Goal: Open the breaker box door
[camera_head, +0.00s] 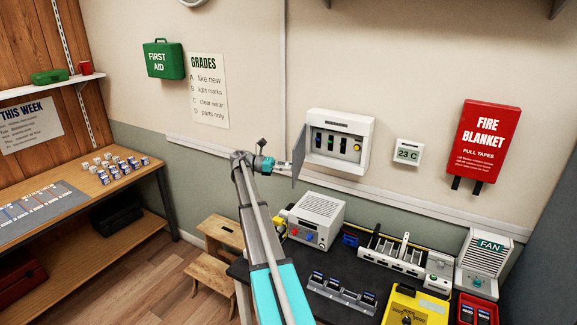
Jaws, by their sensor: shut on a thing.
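The breaker box (340,140) is a white box on the wall. Its grey door (299,155) stands swung out on the left side, seen nearly edge-on, so the inside with several dark switches and a yellow round part shows. My gripper (290,168) is at the door's left face, at the end of my arm coming up from the bottom. It is shut on the door, though the fingertips are small and the exact contact is hard to see.
A white power unit (316,215) stands on the dark bench below the box. A phone rack (400,255), a fan (485,257) and a yellow case (415,307) stand to its right. A thermostat (408,152) and a red fire blanket (483,145) hang right of the box.

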